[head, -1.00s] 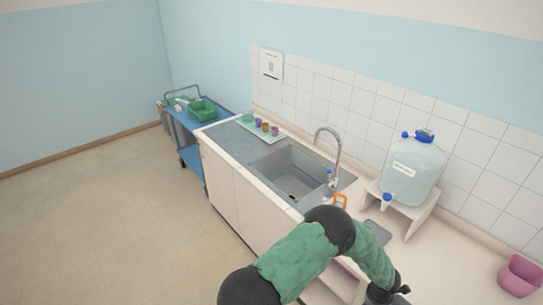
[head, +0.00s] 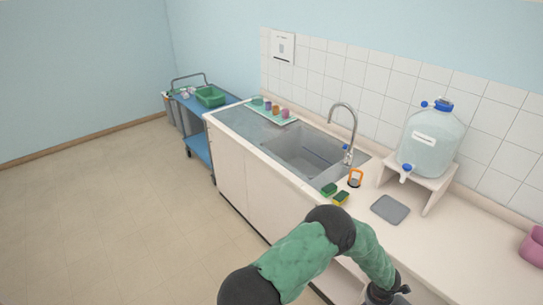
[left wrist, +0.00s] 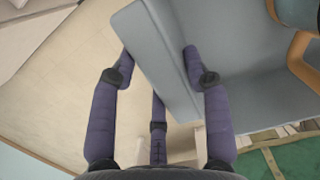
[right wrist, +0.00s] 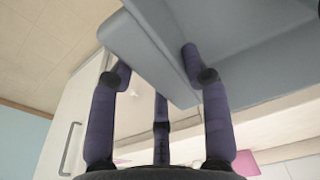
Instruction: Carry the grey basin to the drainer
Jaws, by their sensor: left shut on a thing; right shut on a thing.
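The grey basin shows at close range in the left wrist view (left wrist: 165,60) and the right wrist view (right wrist: 160,45). My left gripper (left wrist: 160,65) is shut on one wall of it, with fingers on either side. My right gripper (right wrist: 155,62) is shut on another part of its wall in the same way. The basin is out of the head view, where one green-sleeved arm of mine reaches to the bottom edge. The drainer appears to be the grey surface (head: 232,120) left of the sink (head: 305,150); a pale green tray (head: 270,113) with several coloured cups stands on its back part.
A tap (head: 350,125) rises behind the sink. Sponges (head: 341,198), an orange-framed item (head: 355,178) and a grey mat (head: 390,209) lie on the counter's right. A large water container (head: 432,140) stands on a white stand. A blue trolley (head: 197,150) stands beyond the counter. The floor at left is clear.

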